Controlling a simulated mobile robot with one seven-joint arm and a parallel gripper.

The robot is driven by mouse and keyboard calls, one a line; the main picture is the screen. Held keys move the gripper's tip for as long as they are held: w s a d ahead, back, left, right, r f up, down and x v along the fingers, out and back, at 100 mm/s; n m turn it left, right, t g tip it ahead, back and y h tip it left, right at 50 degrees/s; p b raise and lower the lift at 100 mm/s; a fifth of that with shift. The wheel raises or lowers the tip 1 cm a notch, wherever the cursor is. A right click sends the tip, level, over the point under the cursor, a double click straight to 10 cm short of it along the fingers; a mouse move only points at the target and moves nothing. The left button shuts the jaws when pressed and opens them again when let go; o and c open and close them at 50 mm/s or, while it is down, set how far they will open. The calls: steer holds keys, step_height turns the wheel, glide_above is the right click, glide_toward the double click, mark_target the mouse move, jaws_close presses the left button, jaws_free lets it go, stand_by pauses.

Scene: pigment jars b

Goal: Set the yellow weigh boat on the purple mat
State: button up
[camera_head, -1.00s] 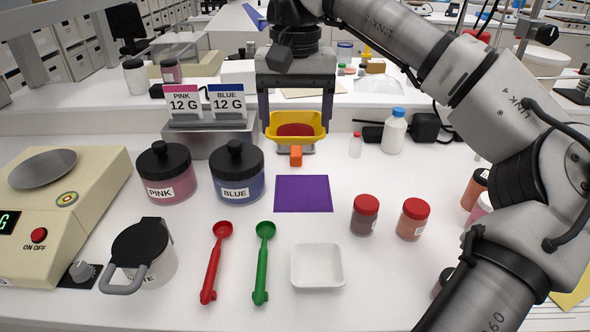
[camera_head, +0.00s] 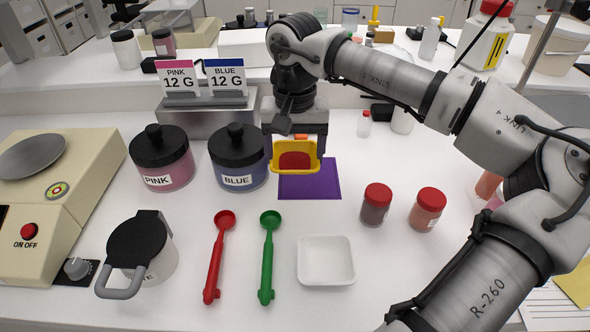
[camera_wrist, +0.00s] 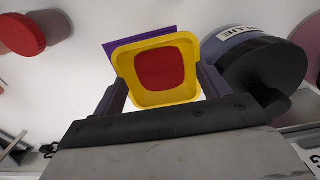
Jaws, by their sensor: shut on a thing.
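The yellow weigh boat (camera_head: 296,169) holds a dark red fill and hangs between the fingers of my gripper (camera_head: 296,150). My gripper is shut on it. In the wrist view the boat (camera_wrist: 157,95) sits between the two dark fingers, with the red fill facing the camera. In the head view the boat is tilted toward the camera and overlaps the far left part of the purple mat (camera_head: 315,188). I cannot tell its exact height over the mat. The mat is flat on the bench, partly hidden by the boat, and its edge also shows in the wrist view (camera_wrist: 122,48).
The BLUE jar (camera_head: 238,160) stands close left of the mat, with the PINK jar (camera_head: 162,162) beyond it. Two red-capped jars (camera_head: 376,206) (camera_head: 427,211) stand right. A white weigh boat (camera_head: 326,262) and red (camera_head: 215,262) and green (camera_head: 267,262) scoops lie in front.

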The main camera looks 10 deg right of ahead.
mark_target(295, 164)
steer(key=shift+f, duration=2.95)
steer(key=shift+f, duration=0.15)
steer(key=o, duration=0.7)
steer(key=shift+o, duration=0.2)
step_height(295, 164, up, 12)
steer(key=shift+r, duration=0.15)
